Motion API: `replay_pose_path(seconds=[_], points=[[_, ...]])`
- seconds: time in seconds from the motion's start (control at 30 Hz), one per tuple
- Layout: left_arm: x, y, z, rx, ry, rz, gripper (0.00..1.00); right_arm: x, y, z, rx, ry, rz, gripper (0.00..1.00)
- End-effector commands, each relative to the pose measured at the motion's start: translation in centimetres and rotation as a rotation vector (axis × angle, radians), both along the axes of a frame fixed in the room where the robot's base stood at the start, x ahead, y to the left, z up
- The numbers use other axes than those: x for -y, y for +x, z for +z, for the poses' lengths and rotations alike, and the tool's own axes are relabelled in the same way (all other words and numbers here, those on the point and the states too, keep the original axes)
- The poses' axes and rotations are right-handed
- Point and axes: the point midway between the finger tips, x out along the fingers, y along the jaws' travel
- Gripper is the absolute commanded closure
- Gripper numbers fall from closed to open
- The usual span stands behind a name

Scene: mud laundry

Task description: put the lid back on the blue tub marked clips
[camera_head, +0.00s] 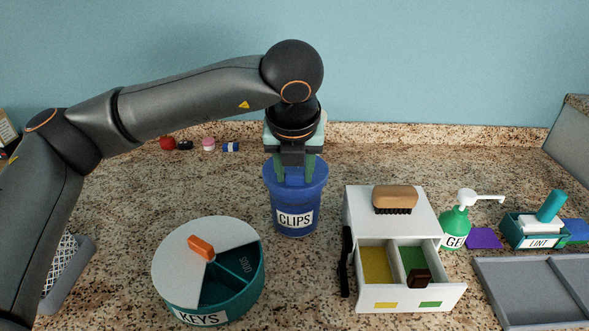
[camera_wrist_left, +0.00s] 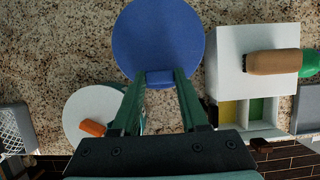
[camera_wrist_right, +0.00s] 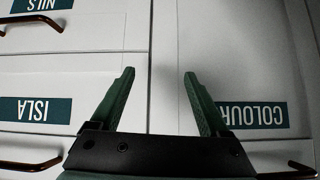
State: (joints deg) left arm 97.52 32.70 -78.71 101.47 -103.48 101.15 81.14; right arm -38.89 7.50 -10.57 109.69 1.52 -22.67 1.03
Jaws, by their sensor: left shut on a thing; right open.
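The blue tub marked CLIPS (camera_head: 294,217) stands upright on the speckled counter near the middle of the head view. My left gripper (camera_head: 294,178) points down over its top and is shut on the grip of the round blue lid (camera_wrist_left: 160,35). In the left wrist view, the gripper (camera_wrist_left: 160,78) has its fingers on either side of that grip. The lid covers the tub's mouth from above; I cannot tell whether it is seated or slightly raised. My right gripper (camera_wrist_right: 159,73) is open and empty, in front of white drawer fronts.
A round KEYS box (camera_head: 190,310) stands front left of the tub. A white drawer unit (camera_head: 360,210) with a brush (camera_head: 395,199) on top stands close right, its drawer open. A green GEL bottle (camera_head: 454,225) and LINT box (camera_head: 530,242) are further right. Small items lie behind left.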

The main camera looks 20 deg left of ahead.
Motion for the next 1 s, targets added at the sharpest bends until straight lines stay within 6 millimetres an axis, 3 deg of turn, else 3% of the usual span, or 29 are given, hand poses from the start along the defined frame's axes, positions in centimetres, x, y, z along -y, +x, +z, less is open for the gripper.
replay_pose_path(seconds=[1.0], points=[[0.04,-0.02,0.04,0.000,-0.001,0.000,1.00,-0.03,0.03,-0.73,0.001,0.000,0.001,0.21]])
